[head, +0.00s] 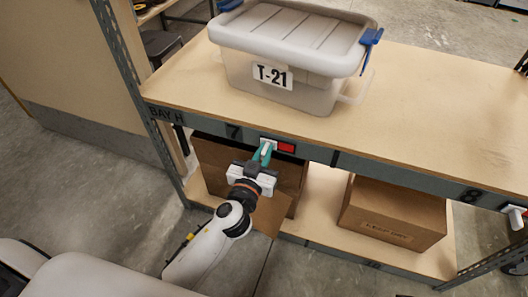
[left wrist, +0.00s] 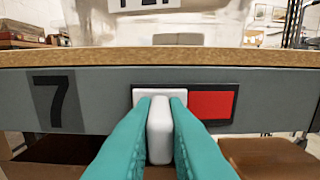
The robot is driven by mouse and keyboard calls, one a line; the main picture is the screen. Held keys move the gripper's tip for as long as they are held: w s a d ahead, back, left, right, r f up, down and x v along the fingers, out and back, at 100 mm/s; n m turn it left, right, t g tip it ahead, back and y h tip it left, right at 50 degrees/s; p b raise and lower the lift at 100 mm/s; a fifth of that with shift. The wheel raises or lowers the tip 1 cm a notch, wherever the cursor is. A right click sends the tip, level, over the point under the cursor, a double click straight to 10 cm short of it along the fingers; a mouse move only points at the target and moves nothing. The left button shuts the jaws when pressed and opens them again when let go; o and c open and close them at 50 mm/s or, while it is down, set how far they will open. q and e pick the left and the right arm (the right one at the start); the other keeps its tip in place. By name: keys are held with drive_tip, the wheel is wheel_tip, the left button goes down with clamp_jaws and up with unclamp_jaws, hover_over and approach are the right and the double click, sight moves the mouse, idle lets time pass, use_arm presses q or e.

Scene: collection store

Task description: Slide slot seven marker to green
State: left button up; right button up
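The slot seven marker (head: 269,142) sits on the grey shelf edge (head: 318,154), just right of the black number 7. In the left wrist view it is a white slider with an upright knob (left wrist: 160,132), at the left end of a dark-framed track. A red field (left wrist: 211,105) shows to its right; no green is visible. My left gripper (head: 264,152) reaches up from below. Its teal fingers (left wrist: 160,110) lie on both sides of the knob and appear to touch it, closed on it. My right gripper is not in view.
A lidded grey bin labelled T-21 (head: 290,48) with blue latches stands on the shelf above. Cardboard boxes (head: 392,212) sit on the lower shelf, one right behind my left gripper. Another marker (head: 515,216) is at slot 8, far right. The shelf front between them is clear.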

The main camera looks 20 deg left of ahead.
sight(288, 147)
use_arm(q)
clamp_jaws()
drive_tip(key=d+b, duration=0.1)
drive_tip(key=d, duration=0.3)
drive_tip(key=shift+s+d+f+b, duration=0.1)
drive_tip(key=shift+d+b, duration=0.2)
drive_tip(key=shift+b, duration=0.05)
drive_tip(key=shift+d, duration=0.15)
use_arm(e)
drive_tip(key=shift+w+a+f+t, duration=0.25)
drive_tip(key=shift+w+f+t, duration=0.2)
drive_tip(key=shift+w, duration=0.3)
use_arm(q)
drive_tip(key=o, duration=0.7)
unclamp_jaws()
drive_tip(key=shift+d, duration=0.1)
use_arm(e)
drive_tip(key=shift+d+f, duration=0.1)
